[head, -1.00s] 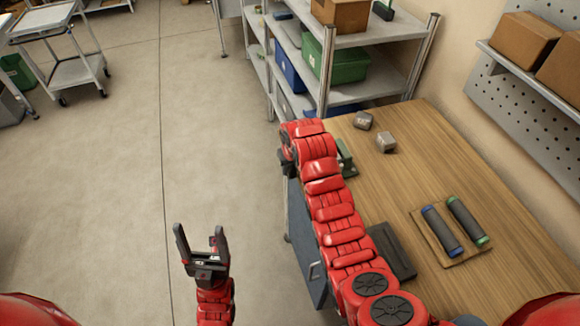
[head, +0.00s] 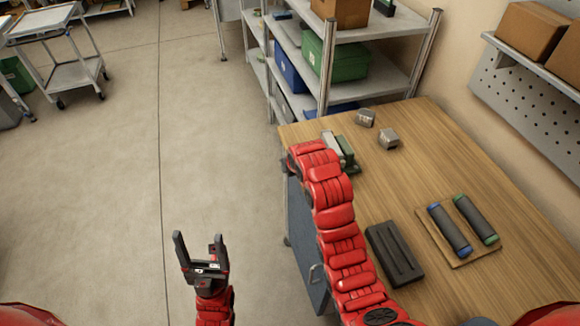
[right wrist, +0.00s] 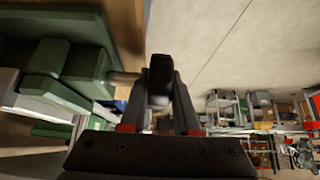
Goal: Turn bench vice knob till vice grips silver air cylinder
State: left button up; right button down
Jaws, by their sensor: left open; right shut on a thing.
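The green bench vice (head: 347,152) sits at the far left corner of the table, partly hidden by my right arm. It fills the left of the right wrist view (right wrist: 85,70). A pale silver piece (head: 330,143), seemingly the air cylinder, shows at the vice; I cannot tell whether both jaws touch it. My right gripper (right wrist: 160,95) is shut on the dark vice knob (right wrist: 160,75), at the end of a short shaft from the vice. In the head view that grip is hidden. My left gripper (head: 200,250) is open and empty over the floor.
Two small grey blocks (head: 388,139) stand right of the vice. A dark slotted tray (head: 394,252) and a wooden board (head: 482,250) with two dark cylinders lie nearer. A shelf rack (head: 402,66) stands behind the table.

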jog(key=c, duration=0.6)
grip_release()
jog(key=shift+f, duration=0.1)
jog(key=shift+c, duration=0.2)
jog(key=shift+s+d+r, duration=0.1)
jog(key=shift+s+r, duration=0.1)
jog(key=shift+r, duration=0.25)
jog(key=p+v, duration=1)
jog(key=v, duration=0.6)
jog(key=shift+s+r+p, duration=0.15)
jog(key=shift+r+p, duration=0.05)
jog(key=shift+p, duration=0.2)
